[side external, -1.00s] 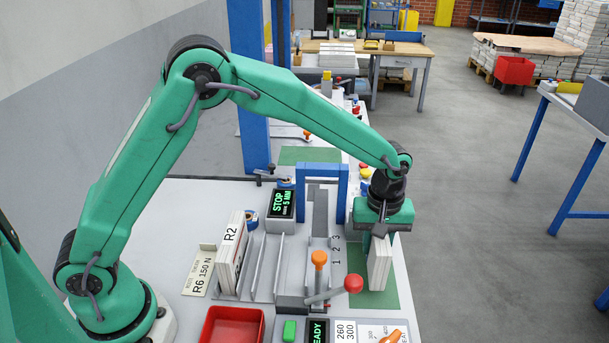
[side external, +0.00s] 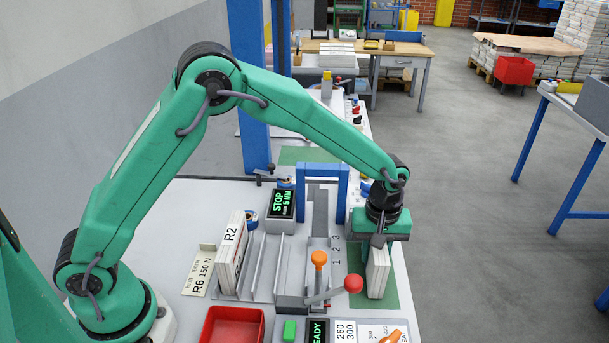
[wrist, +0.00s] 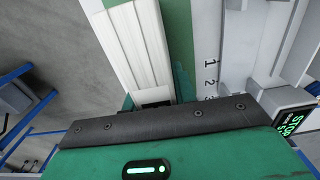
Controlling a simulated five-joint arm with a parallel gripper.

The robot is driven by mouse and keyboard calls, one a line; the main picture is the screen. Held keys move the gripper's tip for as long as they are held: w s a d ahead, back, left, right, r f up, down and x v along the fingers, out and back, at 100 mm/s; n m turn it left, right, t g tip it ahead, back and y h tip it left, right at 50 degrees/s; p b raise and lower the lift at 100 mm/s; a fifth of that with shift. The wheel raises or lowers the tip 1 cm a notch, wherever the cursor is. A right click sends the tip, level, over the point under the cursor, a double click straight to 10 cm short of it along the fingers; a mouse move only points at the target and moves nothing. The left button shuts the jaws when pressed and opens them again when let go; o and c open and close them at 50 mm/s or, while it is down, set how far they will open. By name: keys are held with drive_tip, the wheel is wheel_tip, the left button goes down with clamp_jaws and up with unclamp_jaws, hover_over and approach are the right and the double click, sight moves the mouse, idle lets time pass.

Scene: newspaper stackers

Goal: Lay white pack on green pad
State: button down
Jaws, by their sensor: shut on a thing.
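The white pack (side external: 377,272) stands upright on edge in my gripper (side external: 378,243), over the green pad (side external: 391,289) at the right of the bench. The gripper is shut on its upper part. The pack's lower edge is at or very near the pad; I cannot tell whether it touches. In the wrist view the white pack (wrist: 134,45) runs away from the gripper, with the green pad (wrist: 177,30) showing along its right side. The fingers are mostly hidden behind the gripper body there.
A red-knobbed lever (side external: 353,284) and an orange-knobbed one (side external: 319,258) stand left of the pad. A blue frame (side external: 321,170) stands behind. A pack marked R2 (side external: 231,250) leans in a rack at left. A red tray (side external: 232,325) is in front.

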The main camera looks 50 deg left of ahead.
drive_tip(key=shift+f, duration=0.55)
drive_tip(key=c, duration=1)
unclamp_jaws()
drive_tip(key=shift+c, duration=0.2)
drive_tip(key=shift+r, duration=3.95)
drive_tip(key=shift+a, duration=0.1)
